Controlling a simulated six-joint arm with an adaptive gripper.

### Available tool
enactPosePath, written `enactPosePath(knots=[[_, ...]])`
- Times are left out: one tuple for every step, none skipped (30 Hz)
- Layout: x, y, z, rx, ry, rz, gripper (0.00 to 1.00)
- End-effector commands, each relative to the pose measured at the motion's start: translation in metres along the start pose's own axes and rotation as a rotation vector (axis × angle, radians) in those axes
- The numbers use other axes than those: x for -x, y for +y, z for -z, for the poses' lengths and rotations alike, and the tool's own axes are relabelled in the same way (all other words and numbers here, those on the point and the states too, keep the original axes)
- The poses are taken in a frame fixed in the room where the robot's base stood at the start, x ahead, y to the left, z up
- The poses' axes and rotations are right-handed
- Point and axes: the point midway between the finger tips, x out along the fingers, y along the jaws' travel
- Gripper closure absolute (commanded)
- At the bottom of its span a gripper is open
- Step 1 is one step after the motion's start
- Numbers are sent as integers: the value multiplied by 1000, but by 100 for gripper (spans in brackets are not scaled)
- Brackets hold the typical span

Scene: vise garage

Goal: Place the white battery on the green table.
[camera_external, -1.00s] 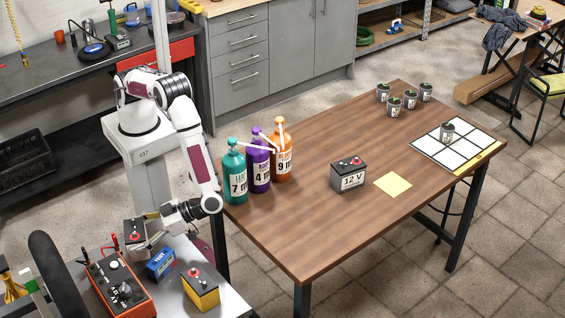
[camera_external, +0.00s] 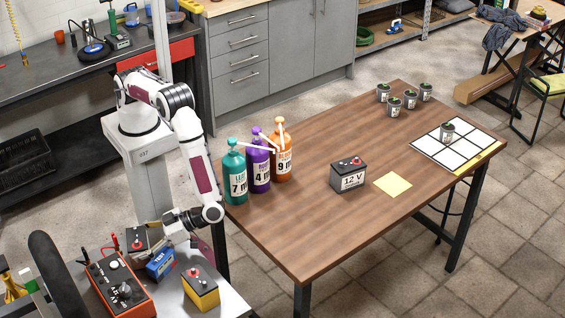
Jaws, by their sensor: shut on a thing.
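A battery with a dark top and a red terminal (camera_external: 137,236) is at the back of the grey cart top at lower left. It is partly hidden and its pale body is barely visible, so I cannot be sure that it is the white battery. My gripper (camera_external: 160,232) is low beside it, shut on it as far as I can tell; the fingertips are small and partly hidden. I cannot tell whether the battery is clear of the surface. No table in view looks plainly green.
A blue box (camera_external: 160,263), a yellow battery (camera_external: 201,287) and an orange-edged device (camera_external: 120,285) crowd the cart. The brown table (camera_external: 285,235) holds three pump bottles (camera_external: 258,165), a dark 12 V battery (camera_external: 348,174), a yellow note (camera_external: 393,185) and several small cans. Its front is clear.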

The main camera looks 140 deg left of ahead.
Motion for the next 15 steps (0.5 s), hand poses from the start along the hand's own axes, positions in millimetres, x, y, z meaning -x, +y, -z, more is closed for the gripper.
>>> enactPosePath(knots=[[1,-1,2,-2,3,1,82],[1,-1,2,-2,3,1,82],[0,-1,2,-2,3,1,82],[0,0,1,-2,3,0,82],[0,0,1,-2,3,0,82],[0,0,0,-2,3,0,82],[0,0,0,-2,3,0,82],[0,0,-1,-2,3,0,82],[0,0,-1,-2,3,0,82],[-1,0,-3,0,0,0,25],[-1,0,-3,0,0,0,21],[-1,0,-3,0,0,0,21],[-1,0,-3,0,0,0,21],[-1,0,-3,0,0,0,21],[-1,0,-3,0,0,0,21]])
